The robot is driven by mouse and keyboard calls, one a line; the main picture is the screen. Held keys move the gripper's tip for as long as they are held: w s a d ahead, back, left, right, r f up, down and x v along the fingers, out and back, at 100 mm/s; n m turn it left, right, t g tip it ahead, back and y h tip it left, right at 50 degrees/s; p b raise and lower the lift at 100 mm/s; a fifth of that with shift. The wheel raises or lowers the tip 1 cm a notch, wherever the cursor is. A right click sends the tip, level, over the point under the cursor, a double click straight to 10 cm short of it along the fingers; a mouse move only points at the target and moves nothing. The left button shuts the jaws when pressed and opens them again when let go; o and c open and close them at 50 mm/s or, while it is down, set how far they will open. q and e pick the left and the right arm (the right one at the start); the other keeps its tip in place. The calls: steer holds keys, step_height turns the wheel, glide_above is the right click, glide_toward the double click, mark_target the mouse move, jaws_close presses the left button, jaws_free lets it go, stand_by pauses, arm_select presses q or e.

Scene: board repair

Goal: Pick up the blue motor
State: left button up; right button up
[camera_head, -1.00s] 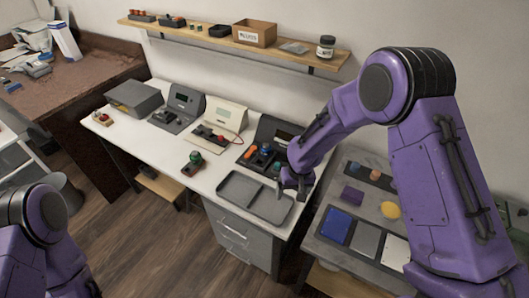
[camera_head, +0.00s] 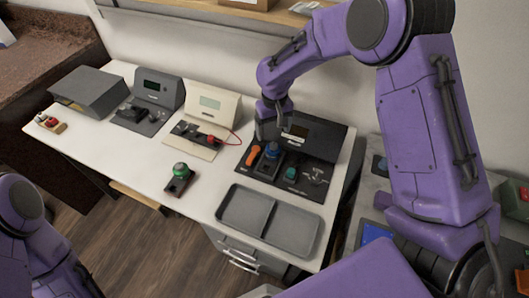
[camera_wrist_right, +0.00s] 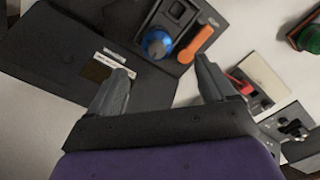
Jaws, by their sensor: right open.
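The blue motor (camera_head: 271,150) is a small round blue part on the black board of the right-hand device, beside an orange part (camera_head: 253,155). In the right wrist view the blue motor (camera_wrist_right: 156,44) shows ahead of the fingers, a little left of the orange part (camera_wrist_right: 196,43). My right gripper (camera_head: 271,128) is above the back of that board, close to the blue motor. In the right wrist view my right gripper (camera_wrist_right: 164,80) has its two fingers spread with nothing between them. My left arm shows at the lower left, but its gripper is out of view.
A teal part (camera_head: 291,173) sits on the same board. A grey two-part tray (camera_head: 267,219) lies in front. A green-topped part (camera_head: 180,172) stands to the left. A white device with a red wire (camera_head: 207,118) and grey devices stand farther left. A shelf overhangs the back.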

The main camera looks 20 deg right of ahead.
mark_target(274, 145)
steer(key=shift+f, duration=0.4)
steer(key=f+p, duration=0.1)
steer(key=f, duration=0.5)
steer(key=f+p, duration=0.1)
steer(key=f, duration=0.2)
steer(key=shift+s+d+f+p, duration=0.15)
steer(key=shift+d+f+p, duration=0.15)
steer(key=shift+f+p, duration=0.1)
steer(key=shift+f, duration=0.2)
steer(key=c, duration=1.1)
